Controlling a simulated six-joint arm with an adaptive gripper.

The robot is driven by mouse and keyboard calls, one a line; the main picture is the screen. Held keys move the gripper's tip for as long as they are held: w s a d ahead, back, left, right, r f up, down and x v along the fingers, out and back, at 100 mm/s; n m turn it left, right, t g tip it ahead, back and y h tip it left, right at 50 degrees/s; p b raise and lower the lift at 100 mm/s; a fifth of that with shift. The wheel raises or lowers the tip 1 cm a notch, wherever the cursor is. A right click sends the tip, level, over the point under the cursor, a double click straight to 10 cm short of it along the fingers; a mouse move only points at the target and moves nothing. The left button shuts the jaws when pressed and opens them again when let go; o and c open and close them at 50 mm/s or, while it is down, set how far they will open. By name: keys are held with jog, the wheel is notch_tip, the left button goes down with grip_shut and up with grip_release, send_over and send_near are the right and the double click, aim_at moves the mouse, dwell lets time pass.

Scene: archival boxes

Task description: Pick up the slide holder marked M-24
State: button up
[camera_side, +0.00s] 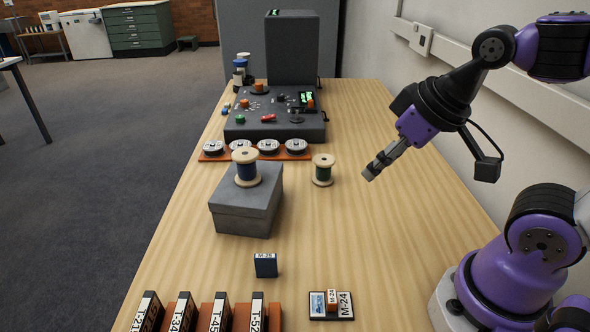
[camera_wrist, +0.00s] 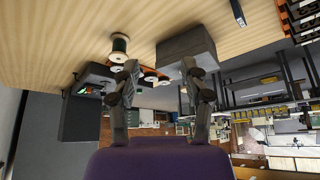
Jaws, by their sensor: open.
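My gripper (camera_side: 371,172) is open and empty, above the table, right of the green spool.
A grey lidded box (camera_side: 240,215) bears a blue spool (camera_side: 246,170). A green spool (camera_side: 323,172) stands to its right. Several labelled orange-and-black boxes (camera_side: 218,314) line the front left. A dark device (camera_side: 275,125) stands behind. The right middle of the table is clear.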

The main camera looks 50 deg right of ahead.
dwell(0.3)
jog(key=n+g+y, duration=0.3)
jog(key=n+g, duration=0.5)
jog(key=n, duration=1.8)
send_near(332, 295)
jog(key=f, duration=0.1)
jog(key=a+f, duration=0.1)
jog(key=f, duration=0.1)
jog(key=shift+s+a+n+g, duration=0.2)
jog(key=shift+n+g, duration=0.1)
jog(key=shift+g, duration=0.1)
jog(key=x, duration=0.5)
jog(key=shift+d+f, duration=0.2)
jog(key=shift+f, duration=0.25)
grip_shut()
